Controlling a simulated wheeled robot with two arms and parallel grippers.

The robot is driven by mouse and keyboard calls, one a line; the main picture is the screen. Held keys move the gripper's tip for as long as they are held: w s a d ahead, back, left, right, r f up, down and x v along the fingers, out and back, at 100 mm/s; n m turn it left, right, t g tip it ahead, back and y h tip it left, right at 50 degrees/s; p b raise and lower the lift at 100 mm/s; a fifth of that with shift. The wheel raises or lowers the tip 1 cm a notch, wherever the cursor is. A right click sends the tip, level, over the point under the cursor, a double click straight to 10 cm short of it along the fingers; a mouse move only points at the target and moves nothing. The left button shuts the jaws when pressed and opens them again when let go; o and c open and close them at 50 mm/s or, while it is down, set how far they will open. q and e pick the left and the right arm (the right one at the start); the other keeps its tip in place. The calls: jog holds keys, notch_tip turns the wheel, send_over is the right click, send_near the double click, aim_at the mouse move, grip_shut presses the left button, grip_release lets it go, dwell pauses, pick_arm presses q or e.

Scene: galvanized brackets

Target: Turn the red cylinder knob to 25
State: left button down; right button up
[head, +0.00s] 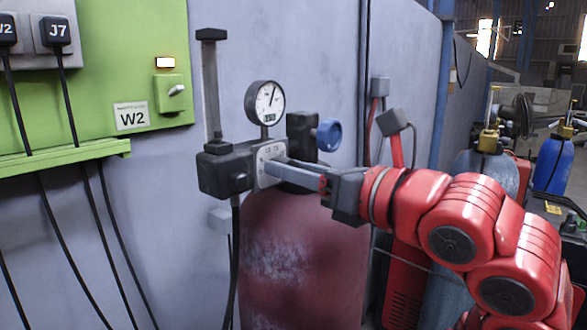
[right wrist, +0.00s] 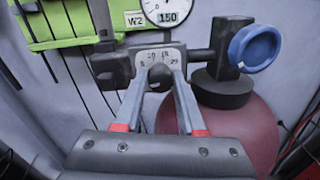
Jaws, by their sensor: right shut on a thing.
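The red cylinder (head: 300,250) stands against the grey wall, with a dark regulator body (head: 222,172) at its top. On the regulator is a pale scale plate (head: 266,153), also in the right wrist view (right wrist: 172,54); its small numbers are hard to read. My right gripper (head: 270,167) reaches in from the right. In the right wrist view its two fingers are closed on a dark round knob (right wrist: 160,77) just below the scale. In the head view the fingers hide the knob. The knob's pointer setting cannot be read. My left gripper is not in view.
A round gauge (head: 266,102) stands above the scale; its label shows 150 in the right wrist view. A blue handwheel (head: 328,135) is close to the right of my gripper. A green panel marked W2 (head: 130,75) with hanging cables is at left.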

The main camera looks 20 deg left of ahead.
grip_shut()
